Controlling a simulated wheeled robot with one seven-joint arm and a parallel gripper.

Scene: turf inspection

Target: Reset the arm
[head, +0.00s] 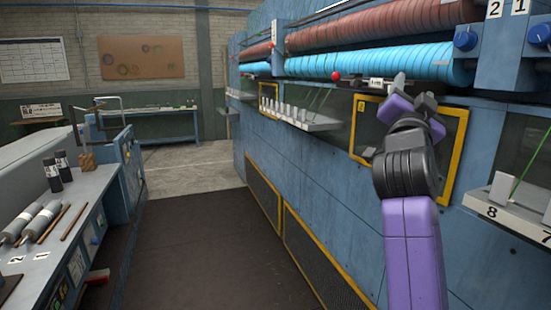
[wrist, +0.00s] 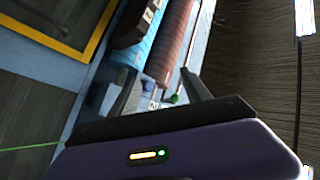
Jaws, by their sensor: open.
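My purple and black arm rises at the right of the head view, in front of the blue machine (head: 330,200). My gripper (head: 413,92) is at its top, near a yellow-framed window (head: 458,150) and below the blue roller (head: 400,68). In the wrist view, the two dark fingers of my gripper (wrist: 160,90) stand apart with nothing held between them. Beyond them the blue roller (wrist: 148,42) and the red-brown roller (wrist: 178,40) show at a tilt. Whether the gripper touches the machine cannot be told.
Numbered ledges stick out from the machine, one at the right (head: 510,222) and one farther back (head: 300,120). A bench (head: 85,205) with dark bottles (head: 52,175) and grey cylinders (head: 40,220) stands at the left. The dark floor mat (head: 200,250) between is clear.

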